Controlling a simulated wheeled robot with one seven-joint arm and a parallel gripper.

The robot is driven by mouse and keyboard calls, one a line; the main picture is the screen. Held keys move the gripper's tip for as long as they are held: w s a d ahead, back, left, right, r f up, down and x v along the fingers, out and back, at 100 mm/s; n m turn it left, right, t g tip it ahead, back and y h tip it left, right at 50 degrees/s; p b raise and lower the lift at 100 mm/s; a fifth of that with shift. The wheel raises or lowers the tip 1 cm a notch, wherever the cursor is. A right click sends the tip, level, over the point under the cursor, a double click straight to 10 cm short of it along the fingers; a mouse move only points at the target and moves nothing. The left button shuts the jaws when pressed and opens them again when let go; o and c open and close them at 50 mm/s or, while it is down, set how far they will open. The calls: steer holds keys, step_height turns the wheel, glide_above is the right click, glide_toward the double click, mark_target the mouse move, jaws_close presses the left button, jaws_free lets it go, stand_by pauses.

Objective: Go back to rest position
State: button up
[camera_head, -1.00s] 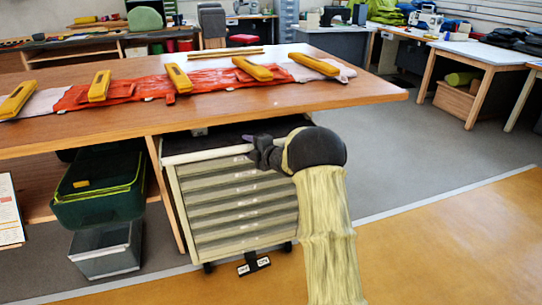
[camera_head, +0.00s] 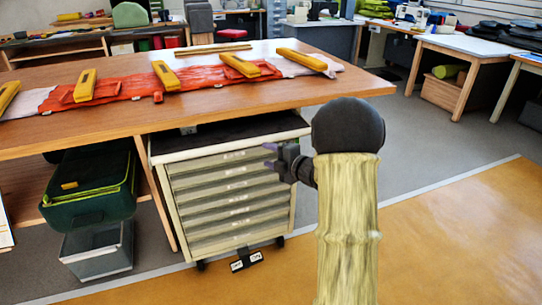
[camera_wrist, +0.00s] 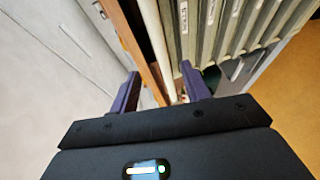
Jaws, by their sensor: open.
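My gripper (camera_head: 272,158) is in front of the right side of the drawer cabinet, apart from it as far as the head view shows. In the wrist view its two dark purple fingers (camera_wrist: 160,92) stand apart with nothing between them. My arm, in a pale yellow sleeve with a black joint, rises at the right of the head view. The drawer cabinet (camera_head: 228,197) has several light-coloured drawers, all looking shut, and a dark top under the table. The cabinet also shows tilted in the wrist view (camera_wrist: 235,25).
The wooden table (camera_head: 220,110) carries red and white cloth (camera_head: 130,92) with several yellow blocks (camera_head: 164,75) on it. A dark green bin (camera_head: 90,195) and a grey bin (camera_head: 98,252) stand left of the cabinet. The orange floor (camera_head: 450,240) at right is clear.

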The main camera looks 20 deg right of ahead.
steer(key=shift+w, duration=0.15)
steer(key=s+a+f+m+g+h, duration=0.2)
steer(key=s+a+f+m+g, duration=0.15)
steer(key=s+m, duration=0.5)
steer(key=s+a+f+m+g+h, duration=0.2)
steer(key=s+a+m+g, duration=0.3)
steer(key=s, duration=0.6)
steer(key=s+a+f+m+g+h, duration=0.2)
steer(key=s+a+m+g, duration=0.1)
steer(key=s+m, duration=0.6)
steer(key=w+p+v, duration=0.3)
steer(key=p+v, duration=1)
steer(key=p, duration=0.1)
steer(key=w+r+p+v, duration=0.1)
steer(key=w+p+v, duration=0.2)
steer(key=p+v, duration=1.1)
steer(key=shift+r+n, duration=0.4)
steer(key=shift+n, duration=0.05)
